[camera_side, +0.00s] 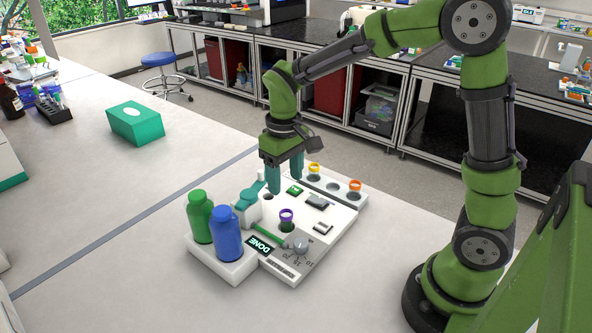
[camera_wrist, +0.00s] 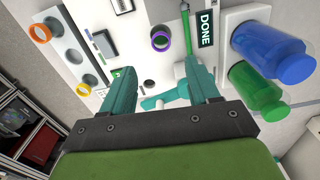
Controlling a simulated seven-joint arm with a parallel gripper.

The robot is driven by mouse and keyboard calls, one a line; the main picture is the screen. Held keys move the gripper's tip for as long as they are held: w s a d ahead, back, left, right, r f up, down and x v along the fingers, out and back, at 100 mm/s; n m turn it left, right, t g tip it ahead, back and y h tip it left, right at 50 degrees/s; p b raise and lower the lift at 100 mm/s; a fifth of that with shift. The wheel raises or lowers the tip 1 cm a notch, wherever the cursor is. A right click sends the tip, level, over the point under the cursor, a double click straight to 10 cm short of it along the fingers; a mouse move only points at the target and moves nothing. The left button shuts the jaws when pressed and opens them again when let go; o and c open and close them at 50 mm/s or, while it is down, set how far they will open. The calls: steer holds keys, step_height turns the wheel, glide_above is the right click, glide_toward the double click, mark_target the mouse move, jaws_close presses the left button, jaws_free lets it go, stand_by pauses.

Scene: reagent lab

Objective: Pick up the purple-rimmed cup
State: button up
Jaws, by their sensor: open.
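The purple-rimmed cup (camera_side: 287,214) stands upright on the white device panel (camera_side: 325,232), beside a green strip and in front of my gripper. It also shows in the wrist view (camera_wrist: 160,41), above the gap between my fingers. My gripper (camera_side: 283,190) points down over the back part of the panel, with its two teal fingers apart and nothing between them. In the wrist view my gripper (camera_wrist: 150,75) has the cup a little beyond its fingertips. I cannot tell exactly how high the fingertips are above the panel.
A yellow-rimmed cup (camera_side: 314,169) and an orange-rimmed cup (camera_side: 355,186) sit in a rack at the panel's back right. A green bottle (camera_side: 200,216) and a blue bottle (camera_side: 228,237) stand at the left. A teal arm (camera_side: 251,196) and a grey knob (camera_side: 298,243) rise from the panel.

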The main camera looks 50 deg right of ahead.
mark_target(286, 215)
step_height(286, 215, down, 12)
steer(key=shift+a+r, duration=0.1)
steer(key=shift+r, duration=0.15)
stand_by(0.3)
steer(key=c, duration=1.1)
steer(key=shift+r, duration=0.1)
